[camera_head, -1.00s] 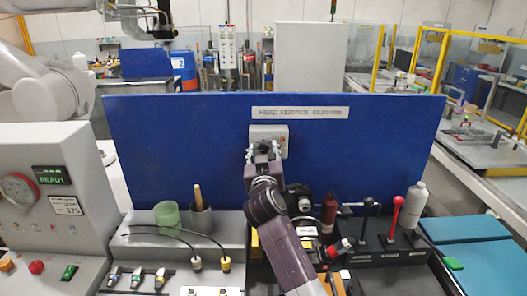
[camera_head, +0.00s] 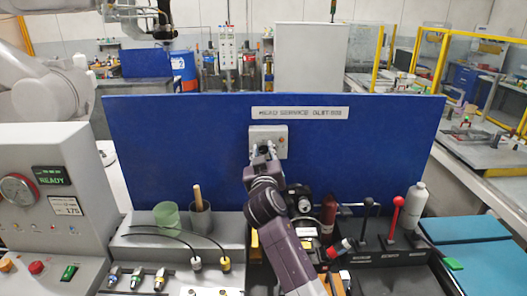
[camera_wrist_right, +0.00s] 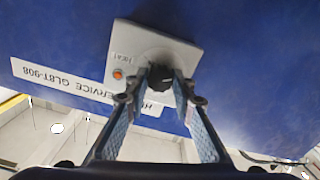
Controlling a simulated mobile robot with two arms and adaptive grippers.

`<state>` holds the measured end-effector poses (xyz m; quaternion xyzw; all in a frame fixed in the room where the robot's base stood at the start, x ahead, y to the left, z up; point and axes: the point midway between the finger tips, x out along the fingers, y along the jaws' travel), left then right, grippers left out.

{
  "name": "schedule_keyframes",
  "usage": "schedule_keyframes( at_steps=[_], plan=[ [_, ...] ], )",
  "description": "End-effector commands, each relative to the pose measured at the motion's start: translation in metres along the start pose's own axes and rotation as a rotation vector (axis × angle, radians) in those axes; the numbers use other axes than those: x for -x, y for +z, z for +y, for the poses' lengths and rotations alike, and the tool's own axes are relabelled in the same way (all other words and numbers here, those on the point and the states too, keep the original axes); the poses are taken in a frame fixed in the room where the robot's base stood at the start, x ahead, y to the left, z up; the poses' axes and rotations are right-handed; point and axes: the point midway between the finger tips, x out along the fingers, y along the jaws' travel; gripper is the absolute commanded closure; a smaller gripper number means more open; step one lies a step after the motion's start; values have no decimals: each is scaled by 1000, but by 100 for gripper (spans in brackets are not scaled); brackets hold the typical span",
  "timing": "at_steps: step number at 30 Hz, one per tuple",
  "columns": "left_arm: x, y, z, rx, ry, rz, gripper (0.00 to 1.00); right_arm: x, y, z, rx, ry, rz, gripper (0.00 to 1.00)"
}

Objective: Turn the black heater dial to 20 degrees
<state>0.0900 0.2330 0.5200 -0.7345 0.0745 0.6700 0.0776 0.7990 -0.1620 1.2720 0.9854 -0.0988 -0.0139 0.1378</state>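The black heater dial (camera_wrist_right: 160,77) is on a light grey plate (camera_wrist_right: 180,48) fixed to the blue board. The plate also shows in the head view (camera_head: 281,131), where my right gripper (camera_head: 263,152) hides most of the dial. In the right wrist view my right gripper (camera_wrist_right: 161,84) has one fingertip on each side of the dial, close against it; it looks shut on the dial. A small orange light (camera_wrist_right: 117,73) sits beside the dial. The dial's pointer and degree marks are not readable. My left gripper is not in view.
The blue board (camera_head: 180,140) stands upright behind the bench. Below are a green cup (camera_head: 166,216), a grey holder (camera_head: 201,220) with a wooden handle, a dark red bottle (camera_head: 328,214) and a red-knobbed lever (camera_head: 397,205). A grey gauge panel (camera_head: 85,180) stands at left.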

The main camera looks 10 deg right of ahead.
Motion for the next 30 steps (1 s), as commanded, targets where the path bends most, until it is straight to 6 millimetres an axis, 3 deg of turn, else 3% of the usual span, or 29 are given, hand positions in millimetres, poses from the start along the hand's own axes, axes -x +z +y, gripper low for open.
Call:
schedule_keyframes(
  at_steps=[4,14,30],
  plan=[
    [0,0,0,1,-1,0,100,0,0,0,1,0,0,60],
    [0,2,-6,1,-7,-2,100,2,0,0,-2,0,0,60],
    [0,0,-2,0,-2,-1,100,69,0,-1,-2,-1,0,60]
  ],
)
